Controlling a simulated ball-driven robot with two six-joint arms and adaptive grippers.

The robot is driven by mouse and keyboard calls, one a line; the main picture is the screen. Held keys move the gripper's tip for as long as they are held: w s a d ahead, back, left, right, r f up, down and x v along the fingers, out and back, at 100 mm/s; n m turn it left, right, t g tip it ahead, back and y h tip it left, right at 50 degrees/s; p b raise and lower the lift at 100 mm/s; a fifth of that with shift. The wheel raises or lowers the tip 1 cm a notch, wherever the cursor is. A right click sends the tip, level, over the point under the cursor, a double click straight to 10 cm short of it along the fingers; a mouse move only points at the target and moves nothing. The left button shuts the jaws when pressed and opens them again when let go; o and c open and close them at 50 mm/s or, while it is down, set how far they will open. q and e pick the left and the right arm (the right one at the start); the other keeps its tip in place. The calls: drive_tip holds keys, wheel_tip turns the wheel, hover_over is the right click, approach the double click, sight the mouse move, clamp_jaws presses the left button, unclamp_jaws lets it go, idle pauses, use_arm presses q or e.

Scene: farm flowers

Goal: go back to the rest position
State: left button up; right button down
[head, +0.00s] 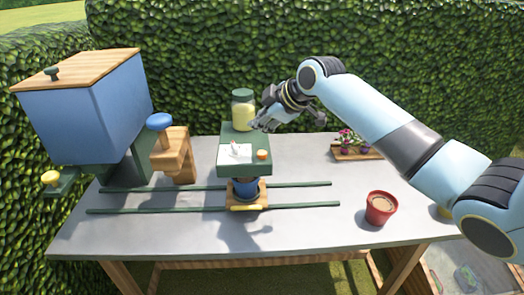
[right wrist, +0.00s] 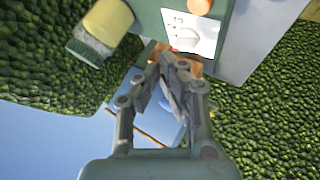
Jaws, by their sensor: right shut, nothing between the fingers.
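My right gripper (head: 264,122) is in the air in the head view, beside the yellow jar (head: 243,109) with the dark green lid and above the back of the green machine (head: 245,160). In the right wrist view my gripper (right wrist: 172,62) is shut and empty, its fingertips together. The jar (right wrist: 97,32) and the machine's white dial panel (right wrist: 190,25) show beyond the fingers there. My right arm reaches in from the right. My left gripper is not in view.
The grey table (head: 300,235) carries two green rails (head: 300,206), with a blue pot (head: 243,188) under the machine. A red pot (head: 380,207) stands at right, a flower tray (head: 357,152) behind it. A large blue hopper (head: 85,108) and a wooden stand (head: 172,155) are at left.

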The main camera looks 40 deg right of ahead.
idle(0.4)
drive_tip(key=s+a+f+m+g, duration=0.1)
drive_tip(key=s+a+f, duration=0.2)
drive_tip(key=s, duration=0.3)
drive_tip(key=s+a+f+m+g, duration=0.1)
drive_tip(key=s+a+f+m, duration=0.15)
drive_tip(key=s, duration=0.45)
drive_tip(key=s+a+r+m+g+h, duration=0.1)
drive_tip(key=s+m+g, duration=0.15)
drive_tip(key=s, duration=0.85)
drive_tip(key=s+a+m+g+h, duration=0.15)
drive_tip(key=s+m, duration=0.25)
drive_tip(key=s, duration=0.7)
wheel_tip(320, 180, down, 37)
drive_tip(key=s+d+b, duration=0.2)
drive_tip(key=d+b, duration=0.1)
drive_tip(key=b, duration=0.8)
drive_tip(key=s+f+g+b, duration=0.1)
drive_tip(key=s+f+b, duration=0.3)
drive_tip(key=s+f, duration=0.5)
drive_tip(key=s+f+g+b, duration=0.1)
drive_tip(key=s+f+b, duration=0.4)
drive_tip(key=s+f, duration=0.4)
wheel_tip(320, 180, down, 7)
drive_tip(key=shift+s+d+m, duration=0.2)
drive_tip(key=shift+d+m, duration=0.05)
drive_tip(key=shift+m, duration=0.05)
